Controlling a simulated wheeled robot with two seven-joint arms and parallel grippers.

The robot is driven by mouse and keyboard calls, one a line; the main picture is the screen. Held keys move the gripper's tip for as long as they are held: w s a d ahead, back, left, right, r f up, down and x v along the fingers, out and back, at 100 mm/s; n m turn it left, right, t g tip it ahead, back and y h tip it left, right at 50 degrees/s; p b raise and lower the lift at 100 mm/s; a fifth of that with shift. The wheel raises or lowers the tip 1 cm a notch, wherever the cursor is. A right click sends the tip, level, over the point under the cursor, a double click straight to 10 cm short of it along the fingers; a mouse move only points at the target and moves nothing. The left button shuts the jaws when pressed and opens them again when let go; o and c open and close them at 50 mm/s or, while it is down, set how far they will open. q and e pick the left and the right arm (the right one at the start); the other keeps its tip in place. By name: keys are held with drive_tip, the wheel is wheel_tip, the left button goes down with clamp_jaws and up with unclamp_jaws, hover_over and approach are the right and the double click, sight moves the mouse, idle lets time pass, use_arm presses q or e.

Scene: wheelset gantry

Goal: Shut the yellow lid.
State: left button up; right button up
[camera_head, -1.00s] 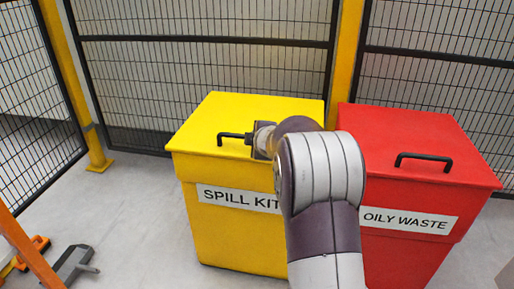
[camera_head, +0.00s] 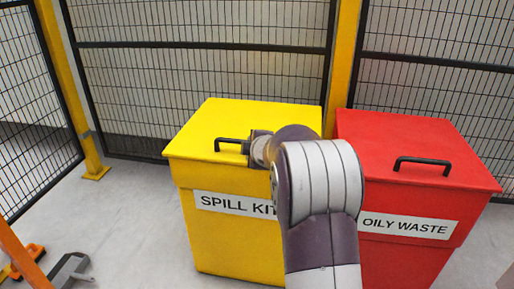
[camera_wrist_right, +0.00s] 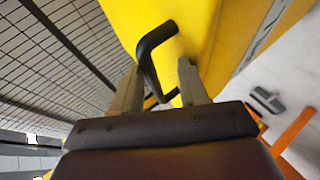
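The yellow lid (camera_head: 245,119) lies flat on top of the yellow spill kit bin (camera_head: 213,238); no gap shows along its visible edges. Its black handle (camera_head: 230,142) is near the front edge and shows in the right wrist view (camera_wrist_right: 146,52). My right gripper (camera_wrist_right: 158,72) is at the handle with its fingers apart, one on each side of the bar. I cannot tell if the left finger in that view touches it. In the head view my arm hides the gripper's fingers and the handle's right end. My left gripper is out of view.
A red oily waste bin (camera_head: 400,245) with its own black-handled lid stands close on the right. Mesh fence (camera_head: 200,70) and yellow posts (camera_head: 83,120) stand behind. Orange and grey equipment (camera_head: 68,268) is at lower left.

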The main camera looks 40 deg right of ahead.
drive_tip(key=p+v, duration=0.4)
drive_tip(key=v, duration=0.8)
drive_tip(key=shift+s+p, duration=0.25)
drive_tip(key=shift+p, duration=0.15)
drive_tip(key=shift+a+r, duration=0.1)
drive_tip(key=shift+r, duration=0.05)
drive_tip(key=s+a+f+m+g+y+p, duration=0.1)
drive_tip(key=s+a+f+m+g, duration=0.6)
drive_tip(key=f+m, duration=0.35)
drive_tip(key=s+a+f+g+y+p, duration=0.1)
drive_tip(key=s+a+g+y, duration=0.15)
drive_tip(key=a, duration=0.55)
drive_tip(key=s+a+f+g+y+p, duration=0.1)
drive_tip(key=s+a+f+y+p, duration=0.15)
drive_tip(key=a, duration=0.55)
wheel_tip(320, 180, up, 39)
drive_tip(key=h+p, duration=0.1)
drive_tip(key=p, duration=3.6)
drive_tip(key=shift+s+d+t, duration=0.25)
drive_tip(key=shift+s+t, duration=0.1)
